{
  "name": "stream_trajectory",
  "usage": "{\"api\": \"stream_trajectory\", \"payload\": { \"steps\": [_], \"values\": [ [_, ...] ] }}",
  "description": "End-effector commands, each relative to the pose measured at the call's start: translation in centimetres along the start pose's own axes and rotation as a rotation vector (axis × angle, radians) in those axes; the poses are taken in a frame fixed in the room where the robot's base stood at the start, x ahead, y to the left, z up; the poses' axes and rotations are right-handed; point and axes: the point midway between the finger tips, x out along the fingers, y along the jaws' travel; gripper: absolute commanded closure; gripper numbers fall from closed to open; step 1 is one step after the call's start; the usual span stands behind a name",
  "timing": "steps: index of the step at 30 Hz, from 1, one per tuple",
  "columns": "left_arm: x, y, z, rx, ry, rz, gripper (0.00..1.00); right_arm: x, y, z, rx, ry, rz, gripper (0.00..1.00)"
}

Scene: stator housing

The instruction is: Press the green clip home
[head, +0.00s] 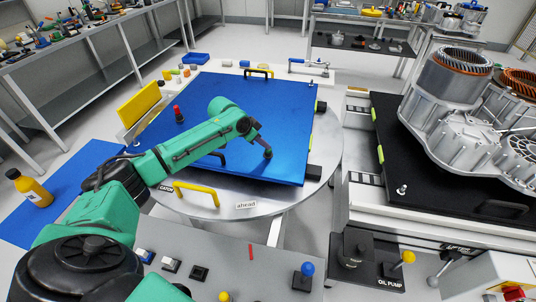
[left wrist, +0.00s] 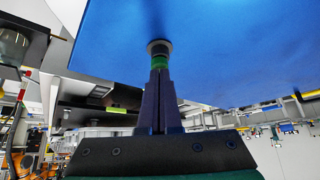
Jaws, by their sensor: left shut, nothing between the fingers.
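My left gripper (head: 267,152) reaches over the blue board (head: 285,115) from the left, with its fingertips low against or just above the board, right of its middle. In the left wrist view, the two dark fingers (left wrist: 160,78) are shut together with nothing between them. A green ring-shaped piece, seemingly the green clip (left wrist: 160,62), shows at the fingertips, below a dark round fitting (left wrist: 159,48) on the blue board (left wrist: 225,50). The fingertips look to touch the clip or nearly so; I cannot tell how deep it sits. In the head view the clip is hidden by the gripper. My right gripper is out of view.
The board lies on a round metal table with a yellow handle (head: 196,190) at the front and a black handle (head: 259,72) at the back. A red-topped knob (head: 179,114) stands on the board. A metal stator housing (head: 465,140) stands on a black platform at right.

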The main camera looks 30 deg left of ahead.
Motion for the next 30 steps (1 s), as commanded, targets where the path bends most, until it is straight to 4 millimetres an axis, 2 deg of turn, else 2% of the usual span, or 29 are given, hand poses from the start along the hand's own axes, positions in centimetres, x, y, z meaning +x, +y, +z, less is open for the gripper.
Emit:
{"api": "stream_trajectory", "payload": {
  "steps": [1, 15, 25, 28, 30],
  "values": [
    [0.1, 0.5, 0.6, -0.004, -0.024, 0.014, 1.00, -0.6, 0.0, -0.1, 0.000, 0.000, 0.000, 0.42],
    [-3.8, 0.2, -2.4, -0.002, -0.013, 0.008, 1.00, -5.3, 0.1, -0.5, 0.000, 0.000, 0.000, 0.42],
    [-3.9, 0.2, -2.4, -0.001, -0.010, 0.005, 1.00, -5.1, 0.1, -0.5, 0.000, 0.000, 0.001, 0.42],
    [-4.8, 0.0, -2.4, -0.001, -0.009, 0.003, 1.00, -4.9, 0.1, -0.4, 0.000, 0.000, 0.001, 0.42],
    [-6.1, 0.0, -2.3, 0.000, -0.009, 0.002, 1.00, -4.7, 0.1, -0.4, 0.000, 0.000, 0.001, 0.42]
  ]
}}
